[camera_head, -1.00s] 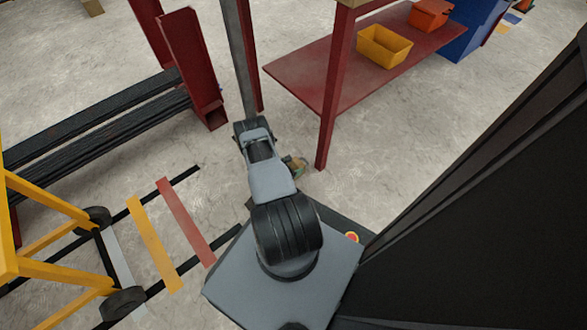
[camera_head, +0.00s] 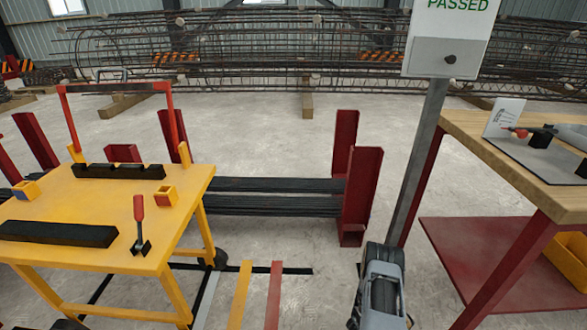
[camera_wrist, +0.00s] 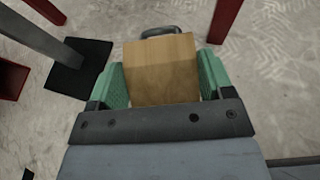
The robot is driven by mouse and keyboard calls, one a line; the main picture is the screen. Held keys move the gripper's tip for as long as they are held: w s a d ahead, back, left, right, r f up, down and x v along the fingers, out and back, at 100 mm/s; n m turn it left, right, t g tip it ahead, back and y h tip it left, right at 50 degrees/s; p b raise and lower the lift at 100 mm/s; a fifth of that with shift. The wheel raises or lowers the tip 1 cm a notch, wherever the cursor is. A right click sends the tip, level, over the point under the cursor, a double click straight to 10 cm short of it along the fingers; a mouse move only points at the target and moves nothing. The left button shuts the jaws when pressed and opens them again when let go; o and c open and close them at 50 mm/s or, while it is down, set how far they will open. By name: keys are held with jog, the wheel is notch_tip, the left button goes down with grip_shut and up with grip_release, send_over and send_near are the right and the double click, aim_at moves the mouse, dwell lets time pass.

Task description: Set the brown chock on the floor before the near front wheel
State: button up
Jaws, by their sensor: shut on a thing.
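In the wrist view my gripper (camera_wrist: 160,82) has its two green fingers shut on the brown chock (camera_wrist: 160,66), a wooden-looking block with a dark loop at its far end. The chock is held above a grey floor; its height is hard to tell. In the head view part of my arm shows at the bottom right of centre, but the gripper and chock are hidden. The yellow cart (camera_head: 90,262) stands at the left. One dark wheel (camera_head: 214,258) shows under its right side; another is partly cut off at the bottom left edge.
Yellow and red floor strips (camera_head: 273,295) and black lines lie right of the cart. A red rack (camera_head: 360,195) holds long black bars behind. A grey sign post (camera_head: 418,150) and a wooden-topped workbench (camera_head: 530,160) with a red shelf stand at the right. Open floor lies between.

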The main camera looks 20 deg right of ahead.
jog(key=w+a+r+n+t+y, duration=0.3)
jog(key=w+a+r+n+t, duration=0.45)
jog(key=w+a+r, duration=0.6)
jog(key=w+a+r+n+t+y, duration=0.3)
jog(key=a+r, duration=0.7)
jog(key=w+a+r+n+t+y, duration=0.2)
jog(key=w+a+r+n+y, duration=0.15)
jog(key=a+r, duration=0.75)
notch_tip(320, 180, up, 42)
jog(key=p, duration=3.7)
jog(key=shift+s+d, duration=0.35)
jog(key=shift+d, duration=0.15)
